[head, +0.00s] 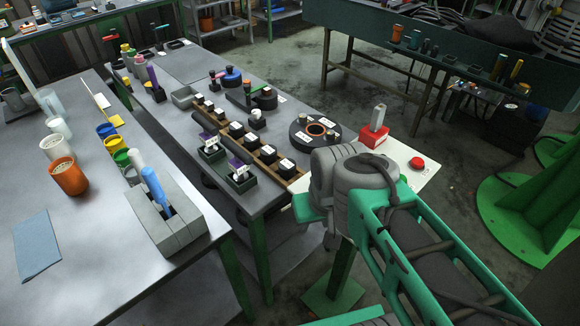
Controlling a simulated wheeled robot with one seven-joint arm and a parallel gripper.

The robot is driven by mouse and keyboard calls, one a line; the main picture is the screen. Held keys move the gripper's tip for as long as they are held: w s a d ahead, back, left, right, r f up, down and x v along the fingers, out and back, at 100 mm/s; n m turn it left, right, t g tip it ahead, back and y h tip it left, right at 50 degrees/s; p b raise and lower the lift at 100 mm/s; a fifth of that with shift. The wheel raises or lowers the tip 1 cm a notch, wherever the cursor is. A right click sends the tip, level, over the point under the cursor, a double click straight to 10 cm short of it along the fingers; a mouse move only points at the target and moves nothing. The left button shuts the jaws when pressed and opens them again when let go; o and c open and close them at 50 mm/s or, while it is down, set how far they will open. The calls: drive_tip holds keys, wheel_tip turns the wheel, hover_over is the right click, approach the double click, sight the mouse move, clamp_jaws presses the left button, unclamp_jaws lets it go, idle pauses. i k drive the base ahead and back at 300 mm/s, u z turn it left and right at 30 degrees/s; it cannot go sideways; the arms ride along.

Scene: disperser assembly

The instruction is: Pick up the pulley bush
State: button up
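I cannot tell for sure which part is the pulley bush. A round black part with an orange ring in its middle (303,122) lies flat near the right end of the central grey table (211,70), just beyond my arm. Small dark parts with white labels stand in a row along a brown strip on the same table, left of the round part. My arm, with green links and grey joints, reaches in from the lower right. Its end is hidden behind the grey joints, so my gripper and its fingers cannot be seen.
A small white-topped stand (432,176) carries a red box (372,139) and a red button (417,163) beside my arm. The left table (105,275) holds several coloured cups and a grey block with a blue-handled tool (156,190). A dark bench (345,20) stands behind.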

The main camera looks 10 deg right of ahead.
sight(288, 168)
drive_tip(key=u, duration=3.8)
drive_tip(key=k, duration=0.85)
drive_tip(key=z, duration=1.35)
drive_tip(key=i, duration=0.5)
drive_tip(key=u, duration=0.05)
